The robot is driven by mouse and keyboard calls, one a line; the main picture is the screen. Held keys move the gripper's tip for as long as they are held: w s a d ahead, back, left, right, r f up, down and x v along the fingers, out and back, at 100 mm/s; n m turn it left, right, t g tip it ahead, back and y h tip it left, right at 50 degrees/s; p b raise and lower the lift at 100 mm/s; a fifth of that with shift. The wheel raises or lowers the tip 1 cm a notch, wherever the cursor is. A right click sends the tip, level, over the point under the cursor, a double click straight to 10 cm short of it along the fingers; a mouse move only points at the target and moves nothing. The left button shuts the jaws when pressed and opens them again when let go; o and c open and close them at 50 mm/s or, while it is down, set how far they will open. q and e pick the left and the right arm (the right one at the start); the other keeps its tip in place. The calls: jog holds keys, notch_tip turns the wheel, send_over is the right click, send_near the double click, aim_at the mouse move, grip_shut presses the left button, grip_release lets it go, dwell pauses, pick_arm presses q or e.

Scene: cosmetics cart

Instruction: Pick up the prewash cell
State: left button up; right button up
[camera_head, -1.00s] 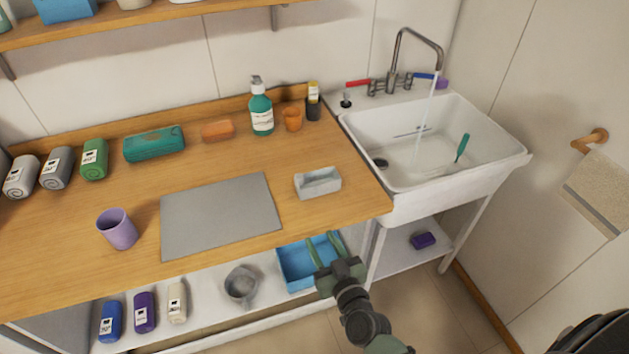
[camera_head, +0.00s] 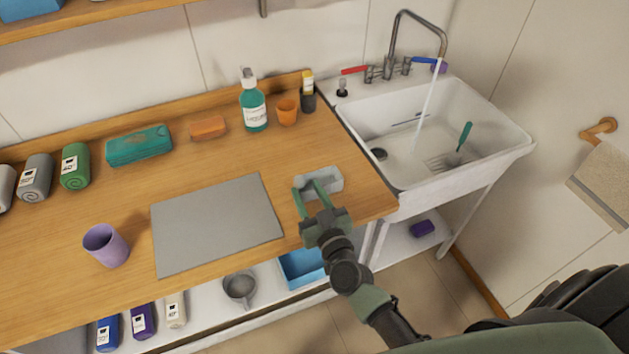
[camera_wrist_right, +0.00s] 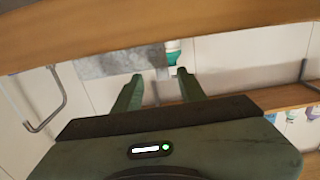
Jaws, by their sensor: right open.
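A pale grey box-like block (camera_head: 331,179), which I take for the prewash cell, lies on the wooden counter between the grey mat and the sink. My right gripper (camera_head: 306,187) is open and empty, with its green fingers over the near left part of the block, partly hiding it. I cannot tell whether they touch it. In the right wrist view the open fingers (camera_wrist_right: 160,74) point toward a mottled grey surface (camera_wrist_right: 115,62), probably the same block. My left gripper is not in view.
The counter (camera_head: 350,200) has a grey mat (camera_head: 215,225), a purple cup (camera_head: 106,246), a teal bottle (camera_head: 254,108) and an orange cup (camera_head: 287,111). The sink (camera_head: 480,130) with running water is on the right. A blue tray (camera_head: 302,267) sits on the shelf below.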

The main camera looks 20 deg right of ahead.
aim_at(301, 185)
jog(key=w, duration=0.4)
jog(key=shift+w+a+p, duration=0.3)
jog(key=shift+w, duration=0.2)
jog(key=shift+s, duration=0.1)
grip_shut()
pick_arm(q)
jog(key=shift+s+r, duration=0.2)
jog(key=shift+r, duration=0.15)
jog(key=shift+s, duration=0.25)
